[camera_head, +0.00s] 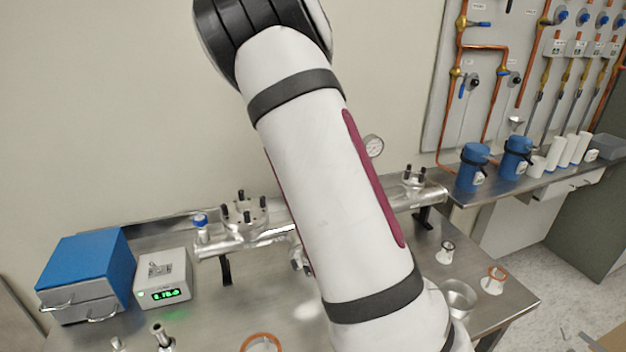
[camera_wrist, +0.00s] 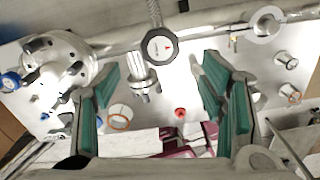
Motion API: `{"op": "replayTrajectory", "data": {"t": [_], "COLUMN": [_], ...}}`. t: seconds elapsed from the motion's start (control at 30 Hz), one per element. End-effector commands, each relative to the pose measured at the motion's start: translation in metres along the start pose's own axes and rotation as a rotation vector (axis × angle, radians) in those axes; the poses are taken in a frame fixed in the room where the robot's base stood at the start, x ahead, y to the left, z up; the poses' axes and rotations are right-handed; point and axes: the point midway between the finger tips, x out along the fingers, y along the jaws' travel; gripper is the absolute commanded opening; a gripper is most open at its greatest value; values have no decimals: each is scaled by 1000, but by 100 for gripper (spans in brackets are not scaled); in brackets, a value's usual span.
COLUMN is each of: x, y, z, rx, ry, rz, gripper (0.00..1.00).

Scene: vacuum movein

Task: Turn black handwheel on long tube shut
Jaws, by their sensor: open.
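The long silver tube (camera_head: 400,196) runs along the back of the steel table, its middle hidden behind my arm. In the wrist view it crosses the upper part (camera_wrist: 218,33). A round black piece with a pale face and red mark (camera_wrist: 160,46), apparently the handwheel, sits near its middle, at the end of a ribbed stem. I cannot see this piece in the head view. My gripper (camera_wrist: 155,75) is open, its green-padded fingers wide apart and empty. The black piece appears ahead of the gap between them, with no visible contact. The head view hides the gripper.
A flange with black clamps (camera_head: 245,220) and a blue knob (camera_head: 200,221) are at the tube's left. A gauge (camera_head: 373,145) rises right of my arm. A metal fitting (camera_wrist: 143,80) lies below the black piece. A blue-topped box (camera_head: 85,272) and display unit (camera_head: 162,278) stand left.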

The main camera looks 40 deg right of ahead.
Motion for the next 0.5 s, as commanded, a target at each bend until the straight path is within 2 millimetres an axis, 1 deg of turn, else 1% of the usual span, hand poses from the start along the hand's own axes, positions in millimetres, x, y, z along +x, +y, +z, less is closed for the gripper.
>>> {"op": "replayTrajectory", "data": {"t": [0.03, 0.2, 0.33, 0.5], "x": [-10, -33, -41, -43], "y": [0, 0, 0, 0], "z": [1, 0, 0, 0], "rx": [-1, 0, 1, 1], "ry": [-4, -2, -1, 0], "rz": [1, -1, 0, 0], "gripper": [64, 64, 64, 64]}}
